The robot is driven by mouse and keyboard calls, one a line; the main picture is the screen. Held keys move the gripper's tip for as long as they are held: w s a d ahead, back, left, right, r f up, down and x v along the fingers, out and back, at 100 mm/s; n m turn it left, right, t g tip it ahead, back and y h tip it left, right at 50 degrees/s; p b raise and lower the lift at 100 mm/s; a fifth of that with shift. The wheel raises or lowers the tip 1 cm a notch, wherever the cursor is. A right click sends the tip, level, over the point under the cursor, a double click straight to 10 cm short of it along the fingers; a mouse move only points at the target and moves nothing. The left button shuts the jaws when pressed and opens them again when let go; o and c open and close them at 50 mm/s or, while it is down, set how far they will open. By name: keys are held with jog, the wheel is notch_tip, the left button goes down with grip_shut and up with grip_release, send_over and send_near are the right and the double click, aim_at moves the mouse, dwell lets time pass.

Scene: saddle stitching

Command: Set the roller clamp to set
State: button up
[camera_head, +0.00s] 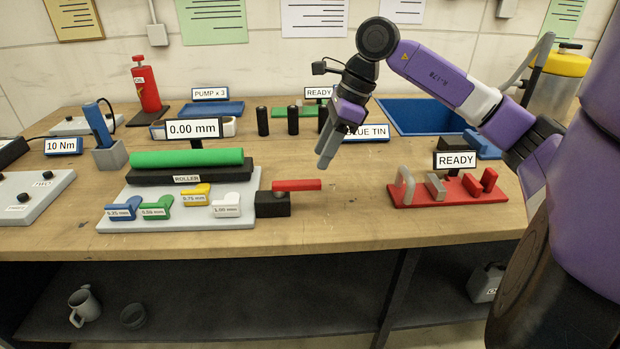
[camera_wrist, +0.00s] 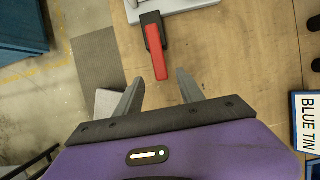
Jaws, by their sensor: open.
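The roller clamp is a black block (camera_head: 272,204) with a red lever (camera_head: 297,185) at the right end of the roller base. The lever lies about level and points right. My gripper (camera_head: 324,163) is open and empty, fingers down, above and a little beyond the lever's free end. In the wrist view the red lever (camera_wrist: 157,52) runs from the black block toward my gripper (camera_wrist: 158,77). The lever's free end shows between the two fingertips, apart from both. No "set" mark on the clamp is readable.
The grey roller base (camera_head: 243,216) holds a green roller (camera_head: 187,158) and several coloured gauges under a 0.00 mm display (camera_head: 194,129). A red tray (camera_head: 410,198) with clips stands to the right. Black cylinders (camera_head: 293,120) stand behind.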

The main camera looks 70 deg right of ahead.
aim_at(308, 181)
jog(key=x, duration=0.7)
jog(key=shift+w+a+f+p, duration=0.1)
jog(key=shift+w+f+p, duration=0.15)
jog(key=shift+p, duration=0.15)
jog(key=shift+c, duration=0.3)
grip_shut()
jog(key=shift+r, duration=0.1)
dwell(0.7)
